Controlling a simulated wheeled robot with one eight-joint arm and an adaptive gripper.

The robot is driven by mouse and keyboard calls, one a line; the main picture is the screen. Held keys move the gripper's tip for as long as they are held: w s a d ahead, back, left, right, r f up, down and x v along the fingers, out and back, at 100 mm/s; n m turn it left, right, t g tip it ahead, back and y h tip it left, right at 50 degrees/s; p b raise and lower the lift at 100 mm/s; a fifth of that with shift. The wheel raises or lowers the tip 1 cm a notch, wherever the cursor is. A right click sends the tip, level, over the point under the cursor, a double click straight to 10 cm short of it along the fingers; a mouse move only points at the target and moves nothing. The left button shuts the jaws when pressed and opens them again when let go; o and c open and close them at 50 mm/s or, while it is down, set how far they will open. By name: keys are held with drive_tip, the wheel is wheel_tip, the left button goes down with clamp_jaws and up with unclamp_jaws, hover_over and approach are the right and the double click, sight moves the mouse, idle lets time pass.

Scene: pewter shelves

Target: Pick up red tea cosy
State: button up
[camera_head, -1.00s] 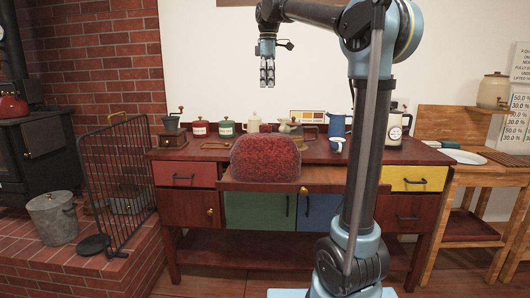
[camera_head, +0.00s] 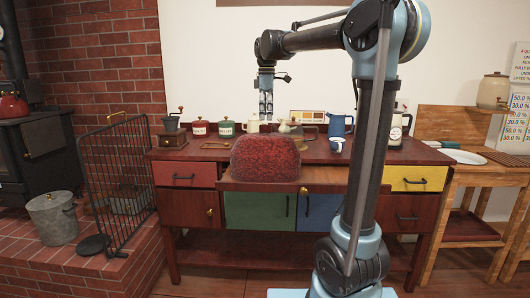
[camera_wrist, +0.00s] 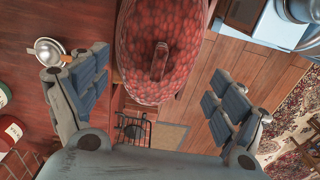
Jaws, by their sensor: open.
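The red tea cosy (camera_head: 265,158) is a large, rounded, textured dome at the front middle of the dark red sideboard (camera_head: 315,153), over a projecting ledge (camera_head: 235,186). In the wrist view the cosy (camera_wrist: 165,30) is at the top centre, with a small upright loop (camera_wrist: 159,62) on it. My gripper (camera_head: 266,112) points down above the sideboard and appears higher than the cosy. In the wrist view its two fingers are spread wide to the left and right, with nothing held between them. The cosy's far side is hidden.
Behind the cosy stand a red canister (camera_head: 199,127), a green canister (camera_head: 226,128), a cream pot (camera_head: 253,123) and a blue jug (camera_head: 338,125). A coffee grinder (camera_head: 172,134) is at left. My arm blocks part of the right side.

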sight(266, 126)
drive_tip(key=shift+w+a+f, duration=0.1)
drive_tip(key=shift+f, duration=1.2)
drive_tip(key=shift+a+f, duration=0.1)
drive_tip(key=shift+f, duration=1.2)
drive_tip(key=c, duration=1.8)
